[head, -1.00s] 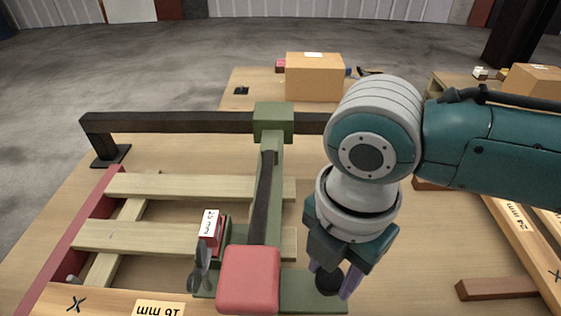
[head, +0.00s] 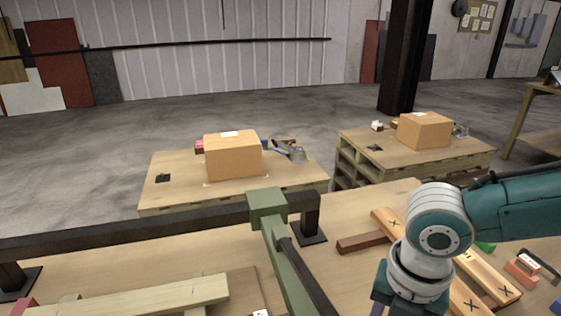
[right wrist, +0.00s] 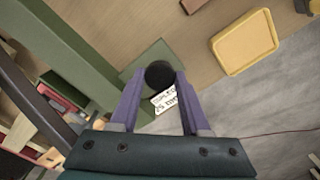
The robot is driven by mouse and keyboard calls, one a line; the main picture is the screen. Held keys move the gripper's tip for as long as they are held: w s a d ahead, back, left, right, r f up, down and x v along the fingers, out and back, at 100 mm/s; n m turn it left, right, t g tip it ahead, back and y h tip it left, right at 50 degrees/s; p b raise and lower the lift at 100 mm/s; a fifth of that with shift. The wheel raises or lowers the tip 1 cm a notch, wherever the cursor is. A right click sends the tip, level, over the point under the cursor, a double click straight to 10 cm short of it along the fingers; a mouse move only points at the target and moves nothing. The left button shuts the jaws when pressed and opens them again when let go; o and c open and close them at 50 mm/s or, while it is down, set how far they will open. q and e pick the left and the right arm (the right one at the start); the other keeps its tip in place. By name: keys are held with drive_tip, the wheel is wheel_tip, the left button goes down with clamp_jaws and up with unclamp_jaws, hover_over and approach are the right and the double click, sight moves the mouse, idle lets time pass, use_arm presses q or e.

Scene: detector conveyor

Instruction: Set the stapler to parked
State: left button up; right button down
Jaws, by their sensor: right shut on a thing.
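A green arm with a green block (head: 267,203) on a black rail (head: 140,225) stands in front of me in the head view; I take it to be the stapler assembly. Its near end is below the picture. In the right wrist view, a black round knob (right wrist: 159,74) stands by a green plate (right wrist: 152,57). The two purple fingers of my right gripper (right wrist: 160,86) are shut on the knob, one on each side. In the head view my right gripper (head: 408,303) is at the bottom edge, its fingertips cut off. My left gripper is in neither view.
A cardboard box (head: 232,156) stands on a pallet behind the rail; another box (head: 424,130) is on a pallet to the right. A yellow tray (right wrist: 246,42) and a white label (right wrist: 166,99) show in the wrist view.

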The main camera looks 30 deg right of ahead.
drive_tip(key=shift+s+d, duration=0.1)
drive_tip(key=shift+d, duration=0.1)
drive_tip(key=shift+c, duration=1.9)
unclamp_jaws()
drive_tip(key=shift+r, duration=0.1)
wheel_tip(320, 180, up, 10)
drive_tip(key=p, duration=0.1)
